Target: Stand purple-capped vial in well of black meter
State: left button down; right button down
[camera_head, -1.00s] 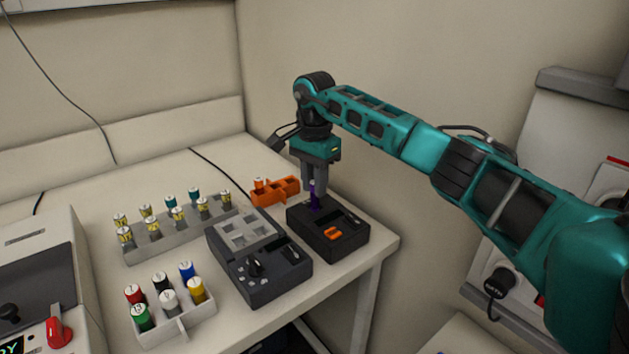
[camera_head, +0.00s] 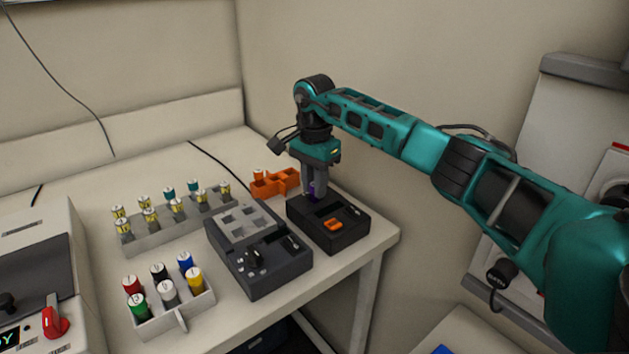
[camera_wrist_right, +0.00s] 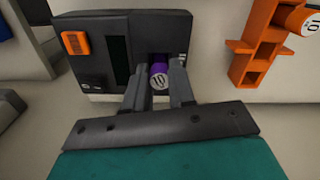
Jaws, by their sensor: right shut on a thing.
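The purple-capped vial (camera_wrist_right: 159,80) is between the fingers of my right gripper (camera_wrist_right: 161,85), which is shut on it; in the head view only a bit of purple (camera_head: 312,190) shows between the fingertips. The right gripper (camera_head: 314,192) points down at the back left part of the black meter (camera_head: 338,240), where the well is. The vial's lower part is hidden, so I cannot tell how deep it sits in the well. The black meter also shows in the right wrist view (camera_wrist_right: 90,25), with its orange button and dark display. My left gripper is not in view.
An orange holder (camera_head: 283,183) with a white-topped vial stands just behind the black meter. A larger grey device (camera_head: 270,275) is to its left. A grey rack (camera_head: 180,240) of vials and a white tray (camera_head: 185,325) of coloured-cap vials stand farther left. The table's right edge is close.

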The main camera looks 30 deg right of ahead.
jog(key=c, duration=0.9)
grip_release()
jog(key=shift+o, duration=0.2)
jog(key=shift+r+p, duration=1)
jog(key=shift+r, duration=2.5)
jog(key=shift+s, duration=0.1)
